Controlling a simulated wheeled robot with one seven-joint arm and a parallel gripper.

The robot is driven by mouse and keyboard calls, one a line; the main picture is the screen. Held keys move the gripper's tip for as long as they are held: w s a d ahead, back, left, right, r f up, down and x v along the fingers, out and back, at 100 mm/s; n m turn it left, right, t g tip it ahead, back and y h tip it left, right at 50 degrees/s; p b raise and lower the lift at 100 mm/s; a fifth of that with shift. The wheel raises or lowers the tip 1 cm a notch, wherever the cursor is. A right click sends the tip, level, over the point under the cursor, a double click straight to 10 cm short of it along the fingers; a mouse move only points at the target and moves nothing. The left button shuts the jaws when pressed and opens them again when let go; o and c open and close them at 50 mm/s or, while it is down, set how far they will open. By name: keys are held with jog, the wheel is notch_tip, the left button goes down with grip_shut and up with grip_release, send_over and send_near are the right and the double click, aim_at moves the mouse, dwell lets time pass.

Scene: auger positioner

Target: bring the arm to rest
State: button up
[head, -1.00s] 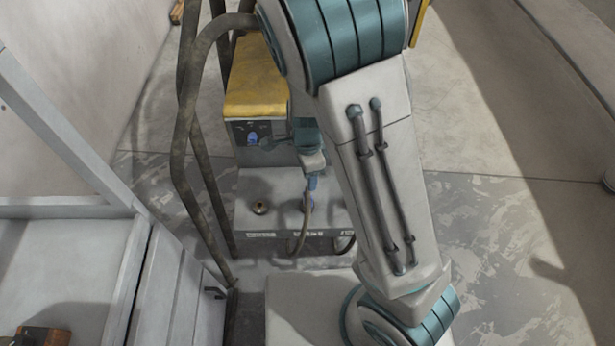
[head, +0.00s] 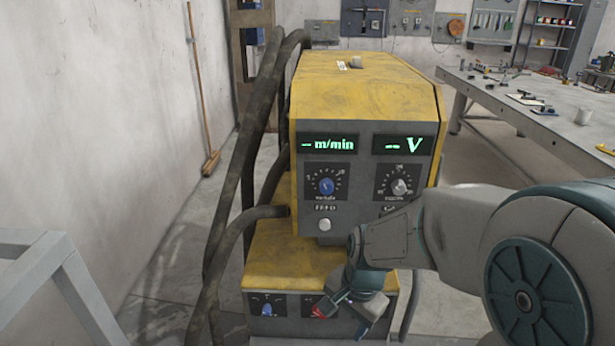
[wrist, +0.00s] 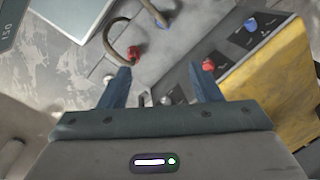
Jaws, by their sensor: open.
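My arm reaches in from the right in the head view, bent, with my gripper (head: 346,316) low in front of the welding machine's yellow lower unit (head: 290,255). In the wrist view my gripper (wrist: 163,86) has its two blue fingers spread, with nothing held between them. A red knob (wrist: 208,64) on the lower panel shows just past the right fingertip. In the head view the red knob (head: 322,308) is partly covered by the gripper. I cannot tell whether a finger touches it.
The yellow upper unit (head: 365,95) with lit displays stands above the gripper. Dark hoses (head: 240,190) hang at its left. A grey frame (head: 60,285) is at the lower left. A workbench (head: 540,110) stands at the back right. In the wrist view a red connector (wrist: 133,52) lies beyond the left finger.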

jog(key=s+d+r+n+t+p, duration=0.1)
jog(key=s+d+r+n+p, duration=0.2)
jog(key=r, duration=0.5)
jog(key=s+d+r+n+t+h+p, duration=0.1)
jog(key=s+d+r+n+p, duration=0.2)
jog(key=r, duration=0.5)
jog(key=shift+s+d+r+n+h+p, duration=0.35)
jog(key=shift+s+d+n, duration=0.35)
jog(key=shift+s+n, duration=0.5)
